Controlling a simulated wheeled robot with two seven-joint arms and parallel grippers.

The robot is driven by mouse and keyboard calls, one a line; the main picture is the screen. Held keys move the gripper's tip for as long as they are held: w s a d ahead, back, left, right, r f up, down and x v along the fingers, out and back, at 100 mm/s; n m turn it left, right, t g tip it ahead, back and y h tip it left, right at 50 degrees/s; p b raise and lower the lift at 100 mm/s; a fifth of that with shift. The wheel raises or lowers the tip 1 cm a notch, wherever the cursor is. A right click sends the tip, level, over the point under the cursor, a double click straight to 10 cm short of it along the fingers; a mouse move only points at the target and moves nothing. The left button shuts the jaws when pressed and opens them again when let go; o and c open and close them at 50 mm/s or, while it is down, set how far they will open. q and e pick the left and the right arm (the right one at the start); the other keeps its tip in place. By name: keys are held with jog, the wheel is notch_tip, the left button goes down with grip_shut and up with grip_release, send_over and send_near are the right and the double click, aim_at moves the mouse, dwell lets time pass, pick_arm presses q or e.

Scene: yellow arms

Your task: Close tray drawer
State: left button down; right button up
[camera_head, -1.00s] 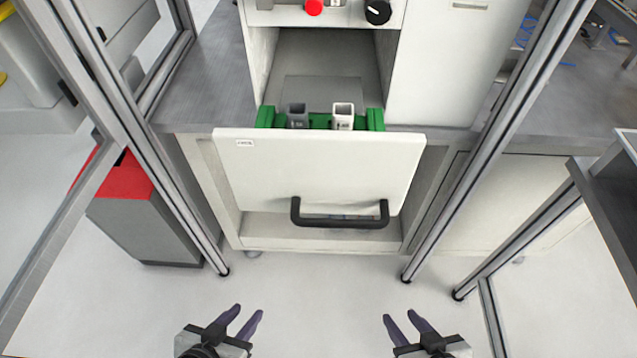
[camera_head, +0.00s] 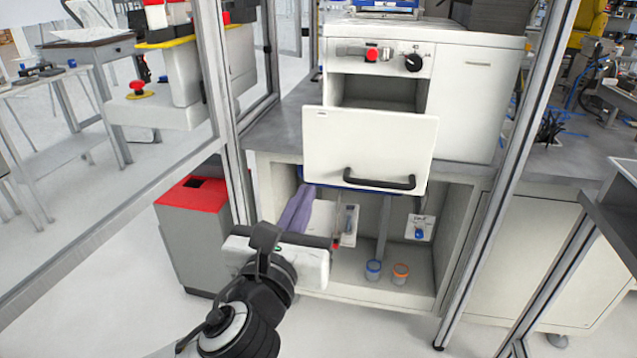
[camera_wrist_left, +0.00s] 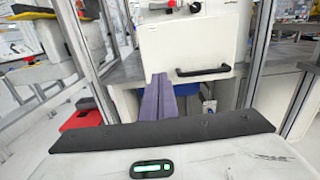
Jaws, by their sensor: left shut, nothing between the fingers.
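The tray drawer has a white front panel (camera_head: 368,145) with a black bar handle (camera_head: 380,180). It stands out from the white machine (camera_head: 477,85), and a dark opening shows above its top edge. My left gripper (camera_head: 302,200) is shut and empty, below and left of the drawer front. In the left wrist view its purple fingers (camera_wrist_left: 159,98) lie together, pointing toward the lower left part of the drawer front (camera_wrist_left: 186,46). The handle also shows there (camera_wrist_left: 203,71), to the right of the fingers. I cannot tell whether the fingertips touch the panel. My right gripper is not in view.
A grey bin with a red top (camera_head: 190,195) is at the left. Two small cups (camera_head: 373,270) sit in the open cabinet below the drawer.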

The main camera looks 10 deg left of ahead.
aim_at(325, 149)
pick_arm(q)
jog(key=w, duration=1.4)
jog(key=shift+w+b, duration=0.15)
jog(key=shift+b, duration=0.25)
jog(key=shift+w+a, duration=0.1)
